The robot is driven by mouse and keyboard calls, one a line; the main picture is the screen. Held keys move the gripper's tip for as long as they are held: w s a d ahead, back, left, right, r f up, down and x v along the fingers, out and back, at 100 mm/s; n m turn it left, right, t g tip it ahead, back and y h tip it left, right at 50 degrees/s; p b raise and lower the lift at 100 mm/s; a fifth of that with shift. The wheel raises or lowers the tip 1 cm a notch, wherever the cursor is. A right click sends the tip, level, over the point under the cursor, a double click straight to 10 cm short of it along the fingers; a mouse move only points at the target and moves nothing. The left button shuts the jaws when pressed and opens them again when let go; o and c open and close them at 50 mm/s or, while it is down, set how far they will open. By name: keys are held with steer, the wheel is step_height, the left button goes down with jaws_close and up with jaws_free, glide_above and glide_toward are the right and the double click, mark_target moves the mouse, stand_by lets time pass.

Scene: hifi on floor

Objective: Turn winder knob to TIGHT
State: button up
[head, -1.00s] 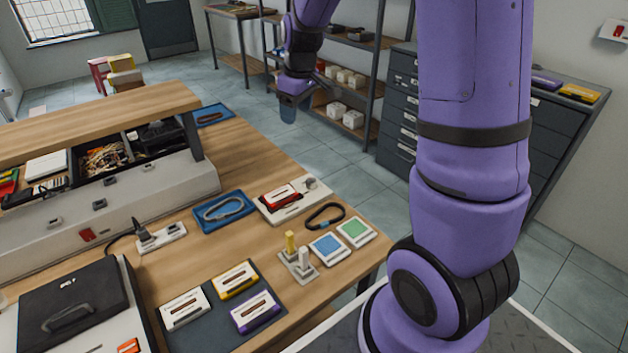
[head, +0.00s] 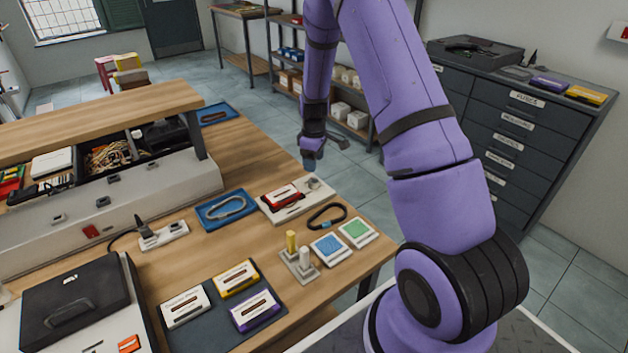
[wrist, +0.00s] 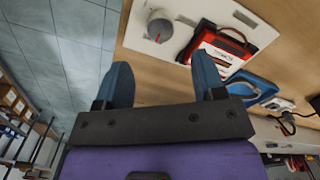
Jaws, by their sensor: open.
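The winder is a white plate (head: 325,193) on the workbench, with a red and white cassette (head: 284,194) on it. The round grey winder knob (head: 314,183) is at the plate's far right end. In the wrist view the knob (wrist: 160,26) shows a red pointer mark; the lettering around it is too small to read. My gripper (head: 312,160) is above and beyond the knob in the head view. In the wrist view my gripper (wrist: 162,75) has its two blue fingers apart with nothing between them. The knob lies ahead of the fingers, not touched.
A blue tray (head: 206,222) with a carabiner-shaped ring is left of the winder. A black ring (head: 343,213), blue and green cards and a stand with yellow and white pegs (head: 291,243) are nearer. The bench's far right edge is close to the winder; floor lies beyond.

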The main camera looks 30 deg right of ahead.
mark_target(314, 180)
step_height(314, 180, down, 8)
steer(key=shift+f, duration=0.1)
steer(key=shift+c, duration=0.4)
steer(key=c, duration=0.8)
steer(key=shift+c, duration=0.2)
